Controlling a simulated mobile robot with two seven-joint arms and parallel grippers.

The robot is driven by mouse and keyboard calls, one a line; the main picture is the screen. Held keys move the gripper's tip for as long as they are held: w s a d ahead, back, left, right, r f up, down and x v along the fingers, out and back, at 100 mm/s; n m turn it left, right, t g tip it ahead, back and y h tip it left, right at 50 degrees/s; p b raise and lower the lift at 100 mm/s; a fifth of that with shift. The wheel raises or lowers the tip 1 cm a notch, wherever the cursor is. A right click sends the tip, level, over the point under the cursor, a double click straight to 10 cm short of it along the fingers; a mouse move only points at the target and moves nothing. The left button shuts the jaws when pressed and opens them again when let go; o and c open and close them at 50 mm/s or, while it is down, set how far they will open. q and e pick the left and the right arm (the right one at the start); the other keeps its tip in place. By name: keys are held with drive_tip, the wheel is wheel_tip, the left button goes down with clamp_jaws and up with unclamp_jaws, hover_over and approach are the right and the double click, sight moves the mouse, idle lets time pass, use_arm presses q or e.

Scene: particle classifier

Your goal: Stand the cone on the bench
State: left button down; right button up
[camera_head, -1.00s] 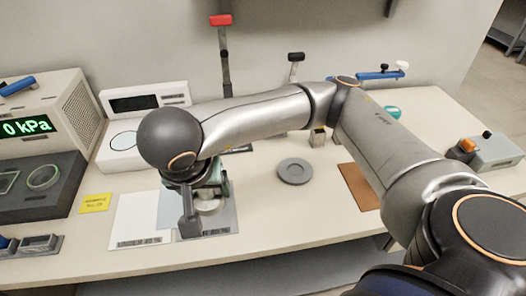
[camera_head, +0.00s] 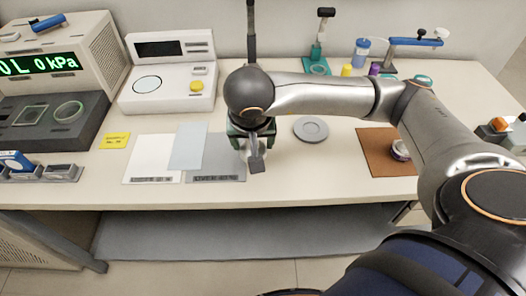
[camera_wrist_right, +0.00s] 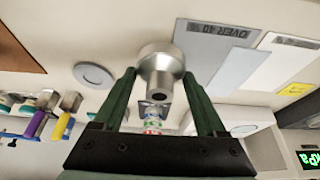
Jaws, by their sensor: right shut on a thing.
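The cone (camera_wrist_right: 160,65) is a silver metal piece with a wide rounded end and a narrower end with a dark hole. It sits between the green fingers of my right gripper (camera_wrist_right: 159,72), which is shut on it. In the head view my right gripper (camera_head: 252,140) is over the bench (camera_head: 285,175), at the right edge of the grey mat. My own wrist mostly hides the cone there. I cannot tell whether the cone touches the bench. My left gripper is not in view.
A grey round plate (camera_head: 311,128) lies just right of the gripper. The grey mat (camera_head: 218,160), white sheet (camera_head: 152,160) and blue sheet (camera_head: 188,147) lie left. A brown mat (camera_head: 380,145) is further right. Bare bench lies between plate and front edge.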

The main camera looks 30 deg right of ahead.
sight(262, 142)
drive_tip(key=d+f, duration=0.1)
drive_tip(key=w+d+f, duration=0.1)
drive_tip(key=f, duration=0.1)
drive_tip(key=shift+d+f, duration=0.3)
drive_tip(key=shift+d, duration=0.1)
drive_tip(key=f, duration=0.3)
drive_tip(key=shift+d+f, duration=0.1)
drive_tip(key=shift+d, duration=0.15)
drive_tip(key=shift+f, duration=0.15)
drive_tip(key=shift+f, duration=0.25)
drive_tip(key=o, duration=1.5)
drive_tip(key=shift+r, duration=0.1)
